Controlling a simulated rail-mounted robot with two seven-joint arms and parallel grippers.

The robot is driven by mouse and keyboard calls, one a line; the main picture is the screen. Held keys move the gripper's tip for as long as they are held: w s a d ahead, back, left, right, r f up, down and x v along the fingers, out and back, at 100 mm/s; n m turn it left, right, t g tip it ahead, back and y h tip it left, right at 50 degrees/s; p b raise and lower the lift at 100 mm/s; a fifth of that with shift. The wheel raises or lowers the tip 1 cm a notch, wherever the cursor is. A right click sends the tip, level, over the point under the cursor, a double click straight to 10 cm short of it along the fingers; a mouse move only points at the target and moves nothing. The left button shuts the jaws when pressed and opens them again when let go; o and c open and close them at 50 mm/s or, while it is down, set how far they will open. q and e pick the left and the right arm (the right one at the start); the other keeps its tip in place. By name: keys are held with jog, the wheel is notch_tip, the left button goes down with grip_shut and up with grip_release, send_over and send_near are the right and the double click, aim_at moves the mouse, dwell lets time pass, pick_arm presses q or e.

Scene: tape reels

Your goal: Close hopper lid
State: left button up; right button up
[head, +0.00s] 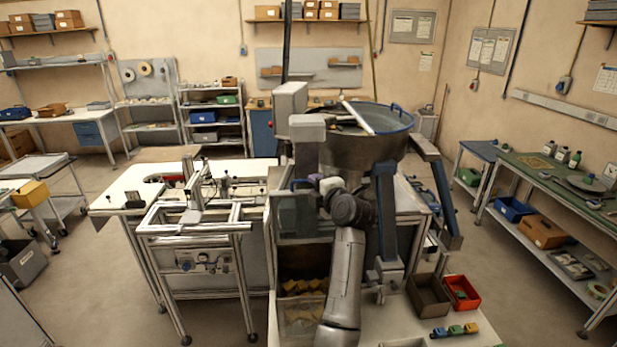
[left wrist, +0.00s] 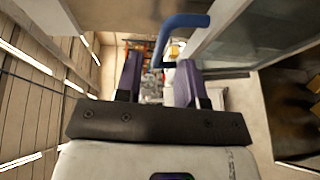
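The hopper is a clear-walled box (head: 303,224) on the machine in the middle of the head view, with yellow parts visible low inside. A blue bar handle (left wrist: 187,21) shows in the left wrist view beside a grey-framed pane (left wrist: 245,38), which seems to be the lid. How far the lid stands open I cannot tell. My left gripper (head: 303,184) is at the top of this box. In the left wrist view its two purplish fingers (left wrist: 158,75) are apart, and the bent end of the handle lies at or just beyond their tips. Contact is unclear. My right gripper is not in view.
A large round bowl (head: 350,151) with a blue rim stands behind my left gripper. An aluminium-framed conveyor station (head: 190,228) is to the left. A brown bin (head: 428,297) and a red bin (head: 461,293) sit at the front right.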

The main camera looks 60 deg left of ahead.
pick_arm(q)
jog(key=shift+w+a+f+p, duration=0.15)
jog(key=shift+a+p, duration=0.1)
jog(key=shift+a, duration=0.9)
jog(key=shift+w+a+f+p, duration=0.15)
jog(key=shift+a+p, duration=0.1)
jog(key=shift+a, duration=0.9)
jog(key=shift+s, duration=0.1)
jog(key=shift+c, duration=0.4)
grip_shut()
